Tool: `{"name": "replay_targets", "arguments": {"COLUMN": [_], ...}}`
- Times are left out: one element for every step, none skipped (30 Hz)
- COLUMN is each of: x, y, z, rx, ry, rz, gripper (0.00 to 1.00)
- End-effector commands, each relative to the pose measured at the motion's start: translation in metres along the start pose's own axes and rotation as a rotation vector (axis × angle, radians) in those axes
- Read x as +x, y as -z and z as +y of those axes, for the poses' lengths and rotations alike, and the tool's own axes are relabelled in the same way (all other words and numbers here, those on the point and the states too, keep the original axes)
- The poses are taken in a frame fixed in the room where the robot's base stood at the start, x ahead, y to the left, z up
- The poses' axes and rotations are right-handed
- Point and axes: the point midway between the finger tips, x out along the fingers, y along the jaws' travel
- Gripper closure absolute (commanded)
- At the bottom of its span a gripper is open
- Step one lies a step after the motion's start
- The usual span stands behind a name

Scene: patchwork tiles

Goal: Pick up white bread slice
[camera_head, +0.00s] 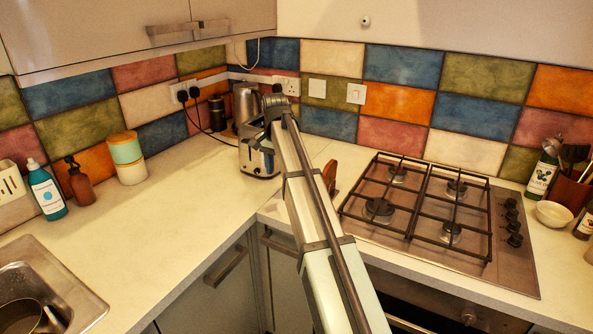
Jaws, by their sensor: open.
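My gripper (267,132) is at the far end of my arm, just above the silver toaster (258,162) in the corner of the counter. It is open and small in this view. My arm and gripper cover part of the toaster and its top. I cannot make out a white bread slice. Whether one sits in the toaster's slots is hidden from this view.
A gas hob (430,205) lies right of my arm, and a reddish-brown object (329,174) stands between. A metal kettle (246,103) is behind the toaster. Bottles, a canister (128,160) and a sink (60,285) are left. The left counter's middle is clear.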

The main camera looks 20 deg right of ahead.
Motion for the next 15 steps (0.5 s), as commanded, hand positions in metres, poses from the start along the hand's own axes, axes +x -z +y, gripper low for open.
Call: {"name": "replay_targets", "arguments": {"x": [-0.023, -0.033, -0.046, -0.055, -0.063, -0.073, -0.08, -0.086, -0.094, -0.098, -0.101, -0.105, -0.107, -0.108, -0.108], "y": [0.03, 0.042, 0.056, 0.066, 0.075, 0.086, 0.093, 0.099, 0.107, 0.111, 0.114, 0.118, 0.12, 0.121, 0.122], "z": [-0.008, -0.008, -0.008, -0.007, -0.006, -0.006, -0.005, -0.004, -0.003, -0.002, -0.001, 0.0, 0.0, 0.001, 0.002], "rx": [0.006, 0.008, 0.01, 0.011, 0.012, 0.013, 0.013, 0.014, 0.015, 0.015, 0.015, 0.014, 0.014, 0.014, 0.015], "ry": [0.006, 0.009, 0.012, 0.015, 0.016, 0.019, 0.022, 0.024, 0.025, 0.026, 0.027, 0.027, 0.028, 0.028, 0.028], "rz": [0.002, 0.001, 0.001, 0.001, 0.0, -0.001, 0.0, 0.0, -0.001, -0.001, -0.002, -0.002, -0.002, -0.002, -0.003], "gripper": [0.53, 0.53, 0.53, 0.53, 0.53, 0.53, 0.53, 0.53, 0.53, 0.53, 0.53, 0.53, 0.53, 0.53, 0.53]}}
